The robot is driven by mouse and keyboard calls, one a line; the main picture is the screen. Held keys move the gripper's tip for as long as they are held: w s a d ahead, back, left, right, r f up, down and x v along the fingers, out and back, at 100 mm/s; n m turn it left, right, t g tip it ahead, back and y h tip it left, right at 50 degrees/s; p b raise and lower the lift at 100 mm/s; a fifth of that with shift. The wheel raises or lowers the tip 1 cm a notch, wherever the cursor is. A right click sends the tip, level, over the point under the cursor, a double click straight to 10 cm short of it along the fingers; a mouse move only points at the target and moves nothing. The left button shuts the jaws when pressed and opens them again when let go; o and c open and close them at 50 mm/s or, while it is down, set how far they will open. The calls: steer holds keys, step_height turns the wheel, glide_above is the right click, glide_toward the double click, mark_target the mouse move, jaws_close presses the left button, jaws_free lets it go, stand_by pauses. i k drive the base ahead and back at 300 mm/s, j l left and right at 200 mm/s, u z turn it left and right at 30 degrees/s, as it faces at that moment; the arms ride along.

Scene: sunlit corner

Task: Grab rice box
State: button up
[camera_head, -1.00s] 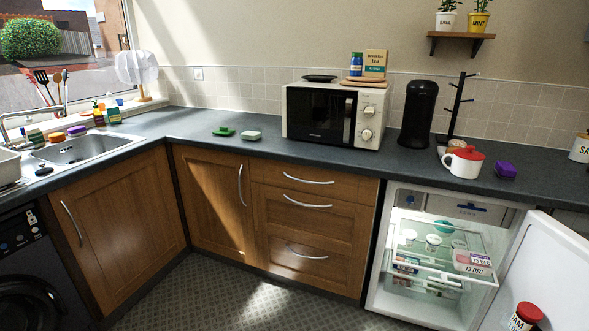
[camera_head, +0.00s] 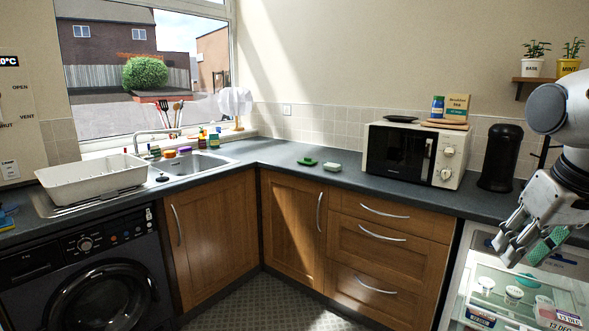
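No box with a readable rice label shows. A clear box (camera_head: 557,316) with a "13 DEC" label sits on a fridge shelf at the lower right, partly cut off by the frame edge. I cannot tell what is in it. My gripper (camera_head: 530,247) is at the right, in front of the fridge's top and above the box, apart from it. Its fingers point down and to the left and look spread.
The open fridge (camera_head: 470,265) holds small white-topped pots (camera_head: 514,293) beside the box. The worktop (camera_head: 285,180) above the drawers carries a microwave (camera_head: 410,155) and a black appliance (camera_head: 499,158). A sink (camera_head: 190,165) and dish rack (camera_head: 92,182) are at the left. The floor (camera_head: 265,300) is clear.

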mark_target(332, 166)
steer(key=i+j+z, duration=0.1)
steer(key=i+j, duration=0.3)
steer(key=i, duration=0.15)
steer(key=i+j+z, duration=0.15)
steer(key=i+j, duration=0.3)
steer(key=i+j+z, duration=0.1)
steer(key=i+j, duration=0.4)
steer(key=i+j+z, duration=0.15)
steer(key=i+j, duration=0.35)
steer(key=i+j+z, duration=0.1)
steer(key=i+j, duration=0.4)
steer(key=i+j+z, duration=0.1)
steer(key=i+j, duration=0.35)
steer(key=j, duration=0.3)
